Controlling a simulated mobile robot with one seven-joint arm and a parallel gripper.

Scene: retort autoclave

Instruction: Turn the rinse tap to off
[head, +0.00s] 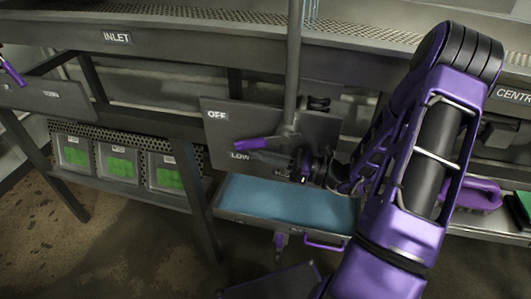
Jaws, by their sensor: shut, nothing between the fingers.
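The rinse tap has a purple lever (255,144) that points left from its pivot on a grey upright pipe, in front of a grey plate (322,128). The plate is marked OFF (217,115) at the upper left and LOW (240,155) below. The lever lies between these two labels, closer to LOW. My gripper (268,157) comes in from the right, with its dark fingers shut and empty just below the lever. Whether they touch it I cannot tell. The gripper and arm hide the lower right of the plate.
A blue-bottomed tray (230,194) with purple handles lies below the tap. Bins with green contents (118,163) stand on a shelf at the left. The upright pipe (293,70) rises past the INLET bench edge (160,42). A purple-handled brush (474,193) lies at the right.

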